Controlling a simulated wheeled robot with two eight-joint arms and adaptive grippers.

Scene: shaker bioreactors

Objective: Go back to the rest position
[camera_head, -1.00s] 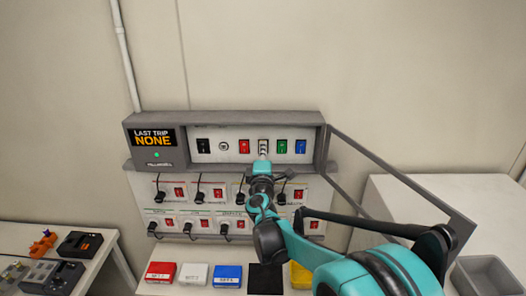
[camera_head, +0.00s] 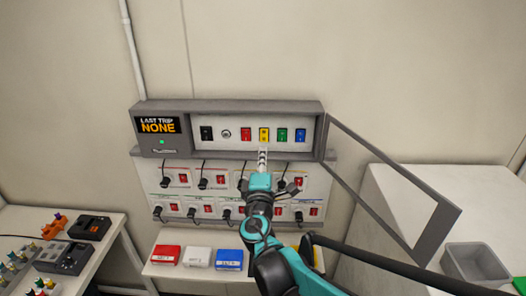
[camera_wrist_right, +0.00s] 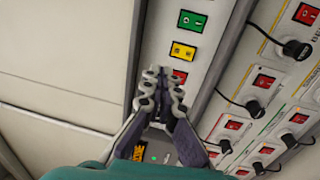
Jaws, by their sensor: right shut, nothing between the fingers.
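My right gripper (camera_head: 262,160) is shut and empty, just below the row of coloured switches on the grey panel (camera_head: 230,108). In the right wrist view its closed fingers (camera_wrist_right: 163,82) point toward the switch row, near the red switch (camera_wrist_right: 180,77) and the yellow switch (camera_wrist_right: 183,50), apart from the yellow one. The yellow switch (camera_head: 264,134) is fully visible in the head view, between the red switch (camera_head: 245,134) and the green switch (camera_head: 282,135). The display (camera_head: 158,125) reads "LAST TRIP NONE". My left gripper is not in view.
An open framed cover (camera_head: 395,200) stands out at the panel's right. Below are plugs and red switches (camera_head: 190,190). Red (camera_head: 167,255), white (camera_head: 197,257) and blue (camera_head: 229,258) boxes lie on the shelf. A grey bin (camera_head: 475,262) is at right, a table with devices at left.

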